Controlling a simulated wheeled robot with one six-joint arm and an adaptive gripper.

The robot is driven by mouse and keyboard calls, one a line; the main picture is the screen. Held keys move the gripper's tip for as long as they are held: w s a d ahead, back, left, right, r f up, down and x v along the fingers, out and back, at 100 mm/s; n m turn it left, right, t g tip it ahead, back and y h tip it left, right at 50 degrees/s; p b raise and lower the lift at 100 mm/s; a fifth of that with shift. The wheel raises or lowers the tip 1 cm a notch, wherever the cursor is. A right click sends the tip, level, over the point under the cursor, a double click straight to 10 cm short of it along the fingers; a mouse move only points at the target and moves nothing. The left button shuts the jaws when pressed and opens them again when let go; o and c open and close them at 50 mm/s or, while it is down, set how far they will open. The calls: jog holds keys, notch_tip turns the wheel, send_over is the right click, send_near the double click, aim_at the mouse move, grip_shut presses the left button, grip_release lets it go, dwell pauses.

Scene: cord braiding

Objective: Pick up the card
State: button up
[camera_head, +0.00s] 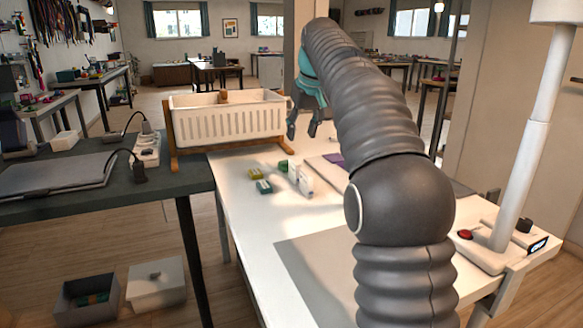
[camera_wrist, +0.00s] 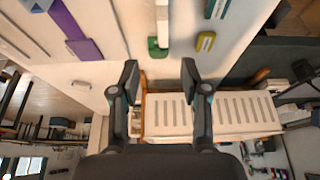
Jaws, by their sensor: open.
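My gripper (camera_head: 302,127) is open and empty, above the far part of the white table, beside the slatted white basket. In the wrist view my gripper (camera_wrist: 159,78) has its fingers wide apart. Between and beyond them stands a small green piece (camera_wrist: 157,48) with a white upright piece (camera_wrist: 162,18) near it. A yellow-green block (camera_wrist: 205,41) lies to the right. A flat purple piece (camera_wrist: 84,48) lies to the left on a pale board; the purple piece also shows in the head view (camera_head: 333,158). I cannot tell which of these is the card.
The white basket (camera_head: 228,118) in a wooden stand is at the back left. A yellow block (camera_head: 255,174) and a teal block (camera_head: 264,187) lie on the white table (camera_head: 240,225). A lamp post (camera_head: 527,140) stands at right. The dark table (camera_head: 100,205) adjoins at left.

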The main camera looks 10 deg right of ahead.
aim_at(293, 170)
jog(key=x, duration=0.8)
jog(key=shift+f, duration=0.15)
jog(key=shift+s+a+b+x, duration=0.1)
jog(key=shift+s+b+x, duration=0.1)
jog(key=shift+x, duration=0.65)
jog(key=shift+s+a+b+x, duration=0.1)
jog(key=shift+b+x, duration=0.05)
jog(key=shift+x, duration=0.75)
jog(key=shift+s+a+b+x, duration=0.1)
jog(key=shift+b+x, duration=0.1)
jog(key=shift+x, duration=0.65)
jog(key=shift+f, duration=0.15)
jog(key=shift+d, duration=0.1)
grip_shut()
